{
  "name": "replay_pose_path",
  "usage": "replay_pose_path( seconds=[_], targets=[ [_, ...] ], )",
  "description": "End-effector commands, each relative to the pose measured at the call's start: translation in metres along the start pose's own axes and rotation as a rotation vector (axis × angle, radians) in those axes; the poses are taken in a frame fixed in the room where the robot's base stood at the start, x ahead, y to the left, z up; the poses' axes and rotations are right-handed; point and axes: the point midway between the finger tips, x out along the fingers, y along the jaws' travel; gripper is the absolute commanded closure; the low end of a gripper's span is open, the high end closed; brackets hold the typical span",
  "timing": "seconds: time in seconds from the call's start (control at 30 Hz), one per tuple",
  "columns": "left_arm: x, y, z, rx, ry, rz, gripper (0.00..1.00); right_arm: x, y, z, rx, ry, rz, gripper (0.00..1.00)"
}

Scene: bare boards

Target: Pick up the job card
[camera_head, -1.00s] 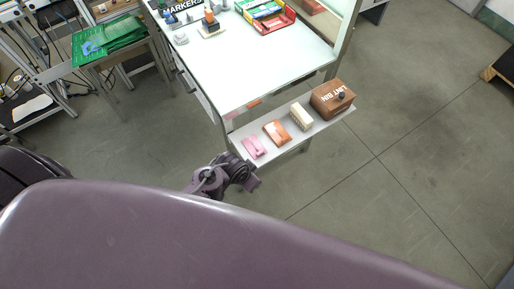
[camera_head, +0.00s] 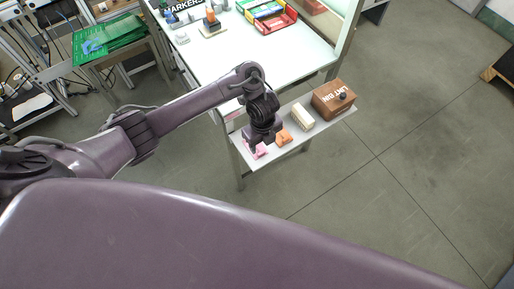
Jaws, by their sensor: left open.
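I cannot make out a job card for certain. My left gripper (camera_head: 255,147) is over the left end of the narrow grey shelf (camera_head: 294,145) along the front of the white table. It is open, pointing down, right above a pink item (camera_head: 262,152), which it partly covers. I cannot tell whether it touches the pink item. An orange item (camera_head: 284,137) lies just to the right of it, partly hidden by the wrist. My right gripper is not in view.
A cream block (camera_head: 303,117) and a brown lidded box (camera_head: 333,98) stand further right on the shelf. The white table (camera_head: 290,60) holds a red tray (camera_head: 281,22) and markers at its back. A green stack (camera_head: 108,40) lies on a side table.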

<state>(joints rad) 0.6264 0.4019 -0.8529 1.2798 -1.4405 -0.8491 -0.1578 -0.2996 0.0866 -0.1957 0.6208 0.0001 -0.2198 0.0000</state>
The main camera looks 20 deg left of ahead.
Motion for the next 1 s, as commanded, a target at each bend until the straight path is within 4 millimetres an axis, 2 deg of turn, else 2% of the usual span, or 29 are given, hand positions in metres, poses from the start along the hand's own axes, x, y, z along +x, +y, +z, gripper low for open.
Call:
replay_pose_path(
  seconds=[0.37,0.43,0.63,0.93,1.0],
  targets=[
    [0.035,0.002,0.004,0.017,-0.005,0.015,0.47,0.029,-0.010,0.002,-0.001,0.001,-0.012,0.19],
    [0.047,0.001,0.003,0.016,-0.004,0.017,0.47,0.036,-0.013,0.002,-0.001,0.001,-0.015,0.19],
    [0.070,-0.001,0.005,0.017,-0.007,0.015,0.47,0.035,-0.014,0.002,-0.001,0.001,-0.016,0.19],
    [0.076,-0.002,0.005,0.018,-0.008,0.013,0.47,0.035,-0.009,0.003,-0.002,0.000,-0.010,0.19],
    [0.076,-0.002,0.005,0.018,-0.008,0.013,0.54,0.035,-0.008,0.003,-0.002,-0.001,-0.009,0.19]
  ],
)
